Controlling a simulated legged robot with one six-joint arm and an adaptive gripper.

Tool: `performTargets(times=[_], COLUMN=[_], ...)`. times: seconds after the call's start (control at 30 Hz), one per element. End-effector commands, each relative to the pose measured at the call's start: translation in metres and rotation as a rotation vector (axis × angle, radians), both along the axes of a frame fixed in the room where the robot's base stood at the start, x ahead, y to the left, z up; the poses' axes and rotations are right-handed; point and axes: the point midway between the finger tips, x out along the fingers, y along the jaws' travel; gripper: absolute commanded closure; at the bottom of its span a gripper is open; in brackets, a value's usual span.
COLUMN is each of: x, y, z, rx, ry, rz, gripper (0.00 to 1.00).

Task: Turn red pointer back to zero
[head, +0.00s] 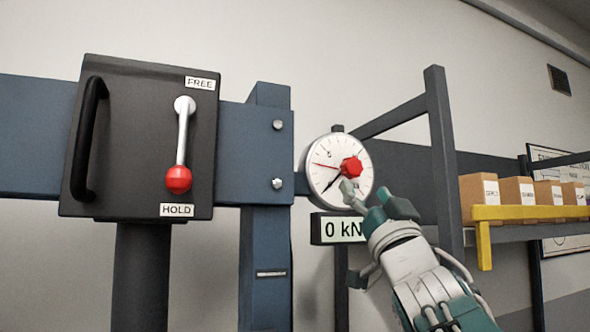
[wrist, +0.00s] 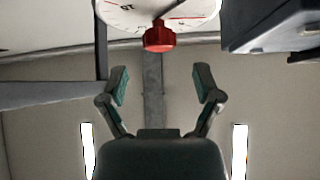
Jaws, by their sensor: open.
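The round white gauge (head: 330,152) is mounted at the right end of the blue beam. A red knob (head: 351,167) sits at its centre, with a thin red pointer (head: 323,166) reaching to the left and a black pointer (head: 329,184) to the lower left. My gripper (head: 371,196) is open and empty, just below and in front of the gauge. In the wrist view, the red knob (wrist: 159,37) stands beyond and between the open fingers (wrist: 161,84), apart from them. Part of the gauge face (wrist: 120,12) is cut off at the top edge there.
A black box (head: 140,135) at the left carries a red-ended lever (head: 179,178) at HOLD. A grey post (head: 442,150) and a yellow-edged shelf with cartons (head: 515,190) stand at the right.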

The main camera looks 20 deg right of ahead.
Motion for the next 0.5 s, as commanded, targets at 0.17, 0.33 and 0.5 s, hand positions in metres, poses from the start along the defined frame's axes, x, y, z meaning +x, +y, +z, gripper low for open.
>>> performTargets(times=[0.17, 0.33, 0.5], x=[0.021, 0.037, 0.045], y=[-0.002, -0.003, -0.004], z=[0.019, 0.035, 0.044], rx=[-0.001, -0.001, 0.0], ry=[0.0, 0.001, 0.001], rz=[0.001, 0.001, 0.0], gripper=[0.18, 0.18, 0.18])
